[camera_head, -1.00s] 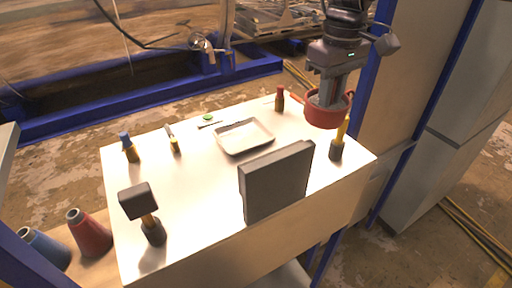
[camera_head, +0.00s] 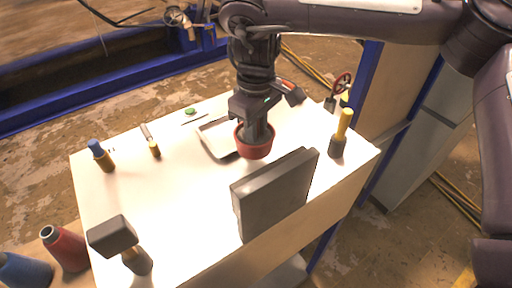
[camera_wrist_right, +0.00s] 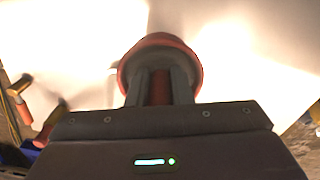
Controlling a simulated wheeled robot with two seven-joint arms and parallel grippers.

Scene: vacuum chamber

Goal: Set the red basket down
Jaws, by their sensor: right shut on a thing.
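The red basket (camera_head: 254,151) is a small round red bowl-like container in the head view, over the middle right of the white table (camera_head: 170,215). My right gripper (camera_head: 257,138) comes down from above and is shut on it. The basket also shows in the right wrist view (camera_wrist_right: 190,58), with the gripper fingers (camera_wrist_right: 160,88) reaching into it. I cannot tell whether its base touches the table. My left gripper is in neither view.
A dark upright panel (camera_head: 275,193) stands just in front of the basket. A white tray (camera_head: 214,140) lies close on its left, partly hidden. A yellow-handled tool (camera_head: 342,130) is at right, a mallet (camera_head: 113,238) at front left. The table's left middle is clear.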

